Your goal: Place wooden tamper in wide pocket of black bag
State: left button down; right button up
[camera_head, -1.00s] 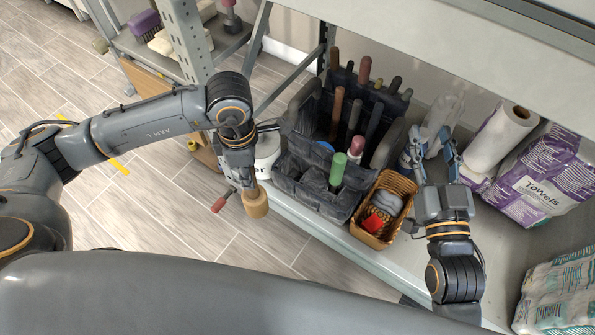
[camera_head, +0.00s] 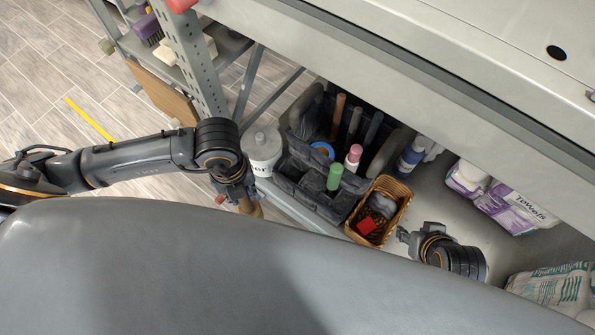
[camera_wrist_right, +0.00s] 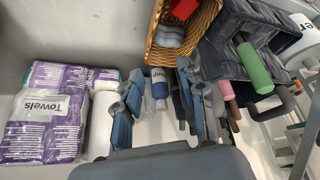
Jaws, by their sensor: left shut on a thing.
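The black bag (camera_head: 318,200) stands on the shelf with pockets and several tool handles upright in it. A green-handled tool (camera_head: 335,176) and a pink-capped item (camera_head: 353,156) stick up from it. The bag also shows in the right wrist view (camera_wrist_right: 226,28). My left gripper (camera_head: 243,199) is shut on the wooden tamper (camera_head: 251,209), left of the bag and apart from it. The tamper's lower end is partly hidden by my body. My right gripper (camera_head: 403,236) is right of the wicker basket; the right wrist view shows its fingers (camera_wrist_right: 163,108) apart and empty.
A white canister (camera_head: 262,146) stands left of the bag. The wicker basket (camera_head: 402,190) is close to the bag's right. A soap bottle (camera_head: 410,158) and towel packs (camera_head: 515,208) stand further right. The upper shelf (camera_head: 400,80) overhangs the bag's back.

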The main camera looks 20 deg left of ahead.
pick_arm(q)
jog(key=w+d+n+b, duration=0.1)
jog(key=w+d+n, duration=0.15)
jog(key=w, duration=0.65)
jog(key=w+d+n, duration=0.1)
jog(key=w+d, duration=0.3)
jog(key=w, duration=0.5)
pick_arm(e)
jog(key=s+d+r+g, duration=0.1)
jog(key=s+r+g, duration=0.1)
jog(key=s+r, duration=0.15)
pick_arm(q)
notch_tip(320, 180, down, 11)
jog(key=b, duration=0.4)
jog(key=shift+w+d, duration=0.15)
jog(key=shift+w, duration=0.05)
pick_arm(e)
jog(key=w+a+r+t+y, duration=0.1)
jog(key=w+a+r+t, duration=0.1)
jog(key=w+t, duration=0.4)
jog(key=w+a, duration=0.1)
jog(key=w, duration=0.2)
jog(key=shift+w+r, duration=0.25)
jog(key=shift+w, duration=0.1)
